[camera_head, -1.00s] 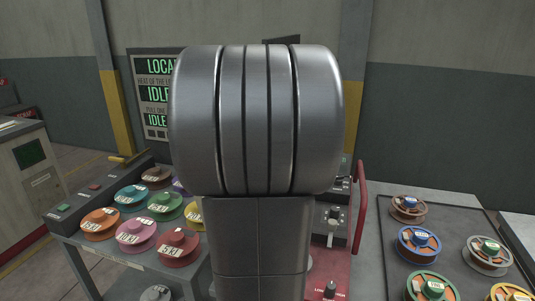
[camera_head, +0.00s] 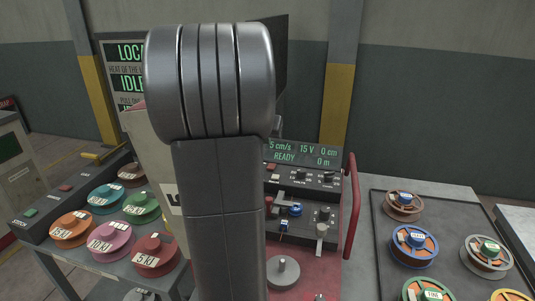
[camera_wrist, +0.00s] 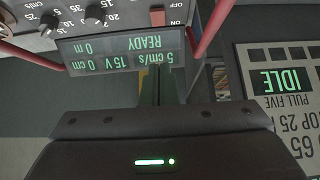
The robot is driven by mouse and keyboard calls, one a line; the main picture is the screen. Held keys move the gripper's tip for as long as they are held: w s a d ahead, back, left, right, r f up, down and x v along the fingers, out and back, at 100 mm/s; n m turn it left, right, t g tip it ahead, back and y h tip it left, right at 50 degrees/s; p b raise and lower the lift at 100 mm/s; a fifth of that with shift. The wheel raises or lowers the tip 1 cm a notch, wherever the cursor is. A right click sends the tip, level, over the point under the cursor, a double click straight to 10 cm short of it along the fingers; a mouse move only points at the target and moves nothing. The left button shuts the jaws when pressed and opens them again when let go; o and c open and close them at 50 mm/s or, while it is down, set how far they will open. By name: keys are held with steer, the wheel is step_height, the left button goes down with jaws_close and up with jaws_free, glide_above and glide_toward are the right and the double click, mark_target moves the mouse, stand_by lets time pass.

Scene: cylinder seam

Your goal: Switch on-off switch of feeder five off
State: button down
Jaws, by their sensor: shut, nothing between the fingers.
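The feeder (camera_head: 305,153) stands right of my arm in the head view; its lit display reads "5 cm/s, 15 V, 0 cm, READY, 0 m". I cannot read a feeder number on it. In the wrist view the panel is upside down, with the display (camera_wrist: 118,53) and a red on-off switch (camera_wrist: 157,17) beside "ON" and "OFF" lettering. The switch's position is too small to tell. My gripper (camera_wrist: 157,78) is shut and empty, its narrow fingers pointing toward the panel and apart from the switch. In the head view my arm hides the gripper.
Knobs (camera_wrist: 95,15) sit beside the switch. A red handle bar (camera_head: 352,212) rises at the feeder's right. Coloured spools (camera_head: 104,238) fill a table at left; more spools (camera_head: 414,246) lie on a dark tray at right. A status board (camera_wrist: 285,85) reads "IDLE".

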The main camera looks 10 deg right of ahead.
steer(key=b, duration=0.2)
glide_above(271, 167)
steer(key=f, duration=0.8)
steer(key=shift+s+a+f, duration=0.1)
steer(key=shift+s+a, duration=0.1)
steer(key=shift+s, duration=0.2)
steer(key=shift+s+a+f+b, duration=0.1)
steer(key=shift+s+f+b, duration=0.1)
steer(key=shift+f+b, duration=0.75)
steer(key=shift+s+f, duration=0.1)
steer(key=shift+f, duration=0.65)
steer(key=shift+b, duration=0.35)
steer(key=shift+s+a+f+b, duration=0.1)
steer(key=shift+f+b, duration=0.25)
steer(key=shift+b, duration=0.25)
steer(key=shift+r, duration=0.25)
